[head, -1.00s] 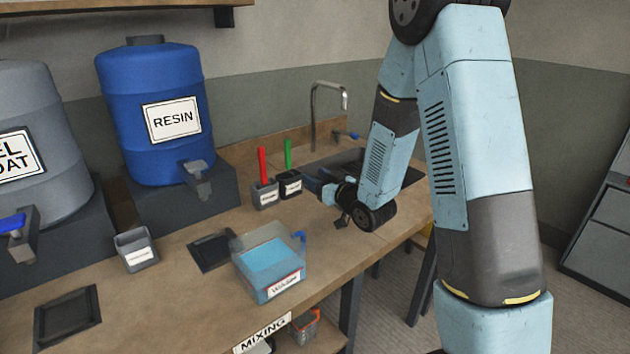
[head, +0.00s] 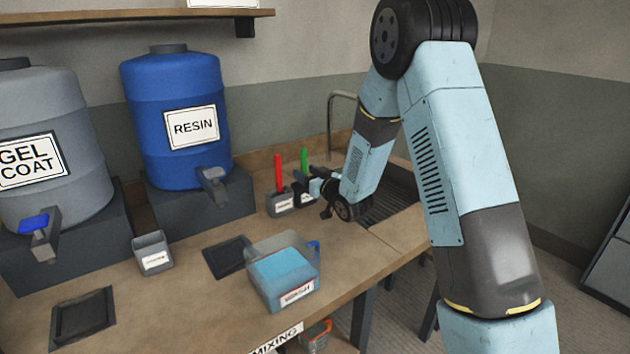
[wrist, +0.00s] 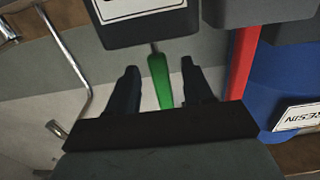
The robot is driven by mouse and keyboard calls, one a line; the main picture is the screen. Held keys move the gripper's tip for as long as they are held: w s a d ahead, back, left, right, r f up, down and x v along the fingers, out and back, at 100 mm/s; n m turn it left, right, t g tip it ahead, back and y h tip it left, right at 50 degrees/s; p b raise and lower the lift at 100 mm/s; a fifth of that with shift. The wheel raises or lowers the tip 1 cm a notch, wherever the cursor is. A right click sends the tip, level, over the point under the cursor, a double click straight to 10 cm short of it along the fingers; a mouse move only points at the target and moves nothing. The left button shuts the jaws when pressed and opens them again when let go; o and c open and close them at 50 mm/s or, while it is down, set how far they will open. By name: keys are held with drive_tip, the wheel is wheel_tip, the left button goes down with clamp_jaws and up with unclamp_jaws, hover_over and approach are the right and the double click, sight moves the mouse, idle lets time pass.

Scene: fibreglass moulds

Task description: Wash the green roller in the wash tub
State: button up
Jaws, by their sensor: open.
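The green roller's handle (head: 304,160) stands upright from a small dark labelled holder (head: 307,199) at the back of the bench. My gripper (head: 308,180) is at this holder, partly covering it. In the wrist view, where the scene appears upside down, the green handle (wrist: 160,84) lies between the two spread fingers of my gripper (wrist: 159,68), with gaps on both sides. The roller's lower end is hidden in the holder.
A red-handled tool (head: 278,172) stands in a grey holder (head: 280,204) just left of the green one. The sink (head: 385,208) and tap (head: 330,125) are behind my arm. A blue resin drum (head: 175,115) and a dark tray (head: 224,257) are to the left.

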drive_tip(key=shift+x, duration=1)
drive_tip(key=shift+c, duration=0.2)
clamp_jaws()
drive_tip(key=shift+r, duration=5.55)
